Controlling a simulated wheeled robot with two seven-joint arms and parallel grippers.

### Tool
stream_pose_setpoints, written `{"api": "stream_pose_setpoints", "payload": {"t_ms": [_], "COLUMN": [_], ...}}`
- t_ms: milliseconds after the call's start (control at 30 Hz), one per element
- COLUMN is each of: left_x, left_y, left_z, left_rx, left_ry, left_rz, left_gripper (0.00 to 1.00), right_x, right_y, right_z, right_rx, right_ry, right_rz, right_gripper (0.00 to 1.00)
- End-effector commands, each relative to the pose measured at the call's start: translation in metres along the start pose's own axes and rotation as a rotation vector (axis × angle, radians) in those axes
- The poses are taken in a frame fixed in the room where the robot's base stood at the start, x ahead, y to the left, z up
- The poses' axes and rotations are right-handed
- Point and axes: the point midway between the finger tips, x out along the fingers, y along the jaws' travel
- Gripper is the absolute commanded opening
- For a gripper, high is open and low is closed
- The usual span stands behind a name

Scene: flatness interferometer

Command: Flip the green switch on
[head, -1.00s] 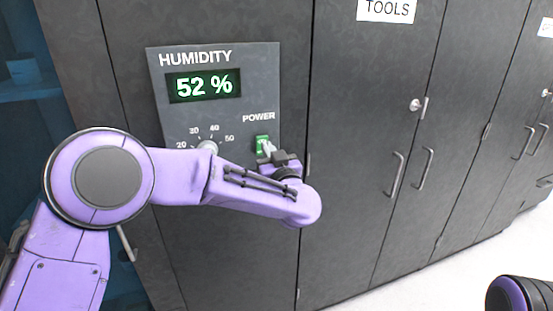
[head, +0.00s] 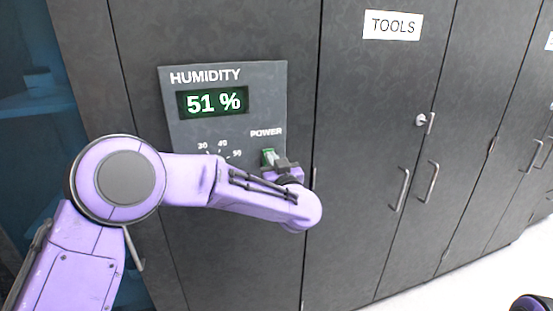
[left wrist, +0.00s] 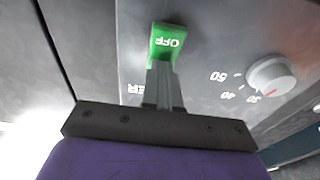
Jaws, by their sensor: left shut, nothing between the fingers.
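The green switch (head: 267,157) sits below the word POWER on the grey humidity panel (head: 222,127). In the left wrist view the green switch (left wrist: 167,41) shows the word OFF, upside down in that view; its other end is hidden behind my fingers. My left gripper (head: 274,160) is shut and empty, its fingertips right at the switch. In the left wrist view the shut fingers of the left gripper (left wrist: 162,68) overlap the switch's near end; I cannot tell whether they touch it. My right gripper is out of view.
The panel's display (head: 213,102) reads 51 %. A white dial knob (left wrist: 271,76) with a number scale is beside the switch. Dark cabinets with handles (head: 400,188) and a TOOLS sign (head: 393,25) stand to the right.

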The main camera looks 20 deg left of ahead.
Motion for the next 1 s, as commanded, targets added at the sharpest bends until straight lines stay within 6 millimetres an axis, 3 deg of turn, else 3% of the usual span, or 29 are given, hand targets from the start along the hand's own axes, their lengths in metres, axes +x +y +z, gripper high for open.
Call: {"api": "stream_pose_setpoints", "payload": {"t_ms": [200,300,600,767,1000], "left_x": [-0.029,-0.053,-0.116,-0.128,-0.129], "left_y": [0.007,0.005,0.013,0.012,0.011], "left_z": [-0.019,-0.018,-0.037,-0.041,-0.042], "left_rx": [0.004,0.0,-0.001,0.001,0.001], "left_ry": [0.005,0.008,0.006,0.004,0.002], "left_rz": [0.004,0.001,0.015,0.013,0.009], "left_gripper": [0.0,0.0,0.0,0.0,0.0], "right_x": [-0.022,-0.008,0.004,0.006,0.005], "right_y": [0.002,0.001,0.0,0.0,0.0], "right_z": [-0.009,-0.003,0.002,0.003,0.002], "right_rx": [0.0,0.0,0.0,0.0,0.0], "right_ry": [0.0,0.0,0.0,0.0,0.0], "right_rz": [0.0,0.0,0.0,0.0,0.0], "right_gripper": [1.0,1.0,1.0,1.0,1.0]}}
